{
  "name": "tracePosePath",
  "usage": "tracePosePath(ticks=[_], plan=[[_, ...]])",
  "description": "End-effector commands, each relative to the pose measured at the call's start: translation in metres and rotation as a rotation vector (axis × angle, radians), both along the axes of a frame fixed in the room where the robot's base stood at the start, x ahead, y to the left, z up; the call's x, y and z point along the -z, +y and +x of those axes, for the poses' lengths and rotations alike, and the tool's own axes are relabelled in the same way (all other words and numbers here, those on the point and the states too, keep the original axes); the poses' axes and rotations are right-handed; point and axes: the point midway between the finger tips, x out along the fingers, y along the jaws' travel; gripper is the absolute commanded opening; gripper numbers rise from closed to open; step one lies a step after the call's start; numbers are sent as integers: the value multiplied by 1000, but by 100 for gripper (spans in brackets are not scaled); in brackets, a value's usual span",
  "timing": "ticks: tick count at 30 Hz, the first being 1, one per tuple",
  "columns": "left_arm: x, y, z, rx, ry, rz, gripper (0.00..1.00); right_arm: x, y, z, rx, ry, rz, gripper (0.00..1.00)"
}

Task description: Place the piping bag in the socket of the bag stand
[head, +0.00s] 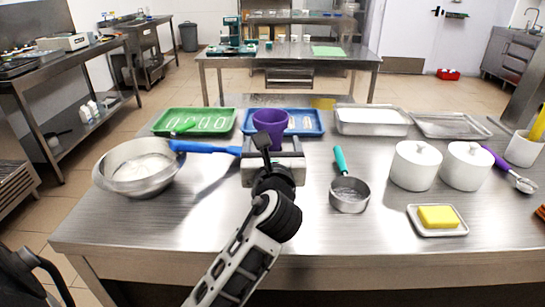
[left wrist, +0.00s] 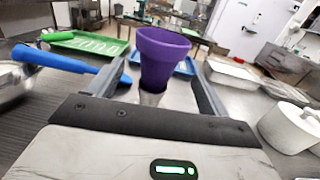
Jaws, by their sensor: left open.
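The purple piping bag (head: 270,122) stands upright, wide end up, near the middle of the steel table. In the left wrist view the bag (left wrist: 162,55) tapers down to a small grey metal piece (left wrist: 150,98); I cannot tell whether this is its nozzle or the socket of the bag stand. My left gripper (head: 272,147) is open at the bag, and in the left wrist view its fingers (left wrist: 160,70) lie on either side of it with gaps. The stand is not clearly visible, and my gripper hides the bag's lower part in the head view. My right gripper is out of view.
A metal bowl (head: 139,168) and a blue handle (head: 205,148) are left of the gripper. Green (head: 160,130) and blue (head: 312,130) trays lie behind. The table's front left is clear.

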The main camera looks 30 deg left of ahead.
Motion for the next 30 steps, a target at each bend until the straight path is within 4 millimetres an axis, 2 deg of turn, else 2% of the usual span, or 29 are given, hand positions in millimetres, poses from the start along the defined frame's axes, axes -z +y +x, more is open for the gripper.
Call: tracePosePath(ticks=[3,9,30], plan=[[1,-13,-19,1,0,-3,79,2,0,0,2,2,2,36],[0,-25,-36,0,0,-1,79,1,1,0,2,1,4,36],[0,-27,-39,-1,0,-1,79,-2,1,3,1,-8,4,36]])
